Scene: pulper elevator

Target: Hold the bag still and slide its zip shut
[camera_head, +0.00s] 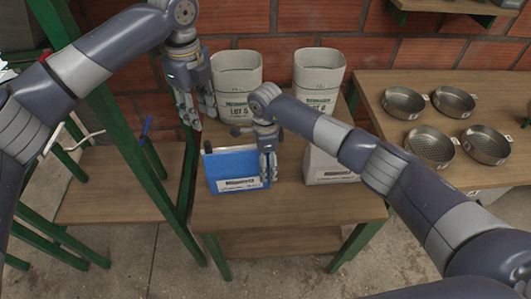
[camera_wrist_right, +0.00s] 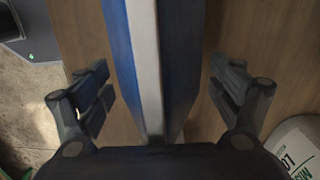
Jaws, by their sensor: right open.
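The blue bag (camera_head: 228,166) with a white label stands upright on the small wooden table (camera_head: 300,205). Its zip and slider cannot be made out. My left gripper (camera_head: 198,112) is open, above and behind the bag's left side, apart from it. My right gripper (camera_head: 268,168) points down at the bag's right end and partly hides it. In the right wrist view, the open fingers of my right gripper (camera_wrist_right: 163,88) stand on both sides of the bag (camera_wrist_right: 123,60), with gaps to it. A pale strip runs along the bag's edge between them.
Two white printed sacks (camera_head: 236,72) (camera_head: 320,70) stand at the table's back. Another pale bag (camera_head: 326,168) stands right of the blue bag, partly behind my right arm. Several round sieves (camera_head: 404,102) lie on the right bench (camera_head: 375,88). The table's front is clear. A green post (camera_head: 130,150) rises at left.

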